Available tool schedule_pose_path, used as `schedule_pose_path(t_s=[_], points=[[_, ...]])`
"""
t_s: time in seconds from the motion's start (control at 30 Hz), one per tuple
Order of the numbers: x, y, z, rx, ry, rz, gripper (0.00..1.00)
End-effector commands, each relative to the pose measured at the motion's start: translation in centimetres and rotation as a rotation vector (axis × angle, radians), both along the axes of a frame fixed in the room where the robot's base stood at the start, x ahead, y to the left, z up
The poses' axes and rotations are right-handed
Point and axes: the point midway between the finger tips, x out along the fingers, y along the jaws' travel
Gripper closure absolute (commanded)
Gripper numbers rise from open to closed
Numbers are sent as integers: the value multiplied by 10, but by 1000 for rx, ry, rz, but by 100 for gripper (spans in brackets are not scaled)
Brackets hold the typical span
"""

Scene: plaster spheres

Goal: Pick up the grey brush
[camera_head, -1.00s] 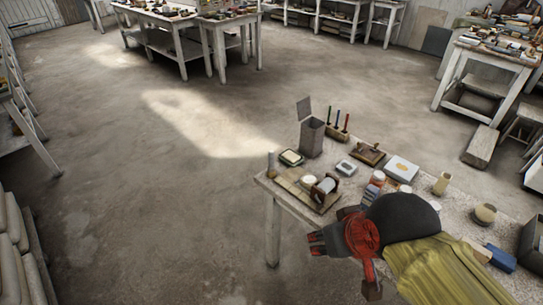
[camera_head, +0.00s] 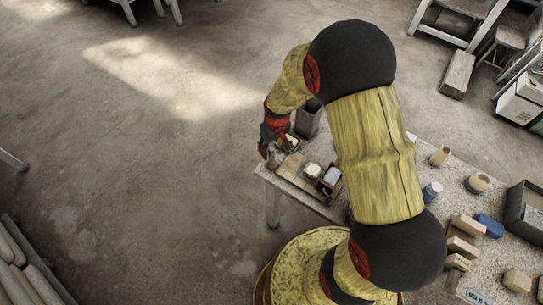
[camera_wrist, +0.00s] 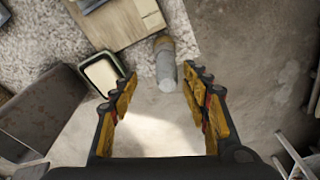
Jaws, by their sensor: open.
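In the wrist view, what looks like the grey brush (camera_wrist: 166,68) is a small upright piece with a rounded grey end and a brownish band lower down. It stands at the table's edge near the corner. My gripper (camera_wrist: 160,78) is open, and the grey end shows between its two fingertips with no visible contact.
A pale block in a dark dish (camera_wrist: 103,73), a wooden board (camera_wrist: 118,22) and a tall grey container (camera_wrist: 45,110) are close by. In the head view the container (camera_head: 308,118) stands behind my gripper. Bare floor lies beyond the table edge.

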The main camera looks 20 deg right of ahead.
Motion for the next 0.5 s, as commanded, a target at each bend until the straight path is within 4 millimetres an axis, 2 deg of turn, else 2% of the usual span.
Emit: schedule_pose_path(t_s=[0.2, 0.5], points=[[0, 1, -24, 0, 7, 3, 53], [-4, 4, -48, -1, 6, 4, 53]])
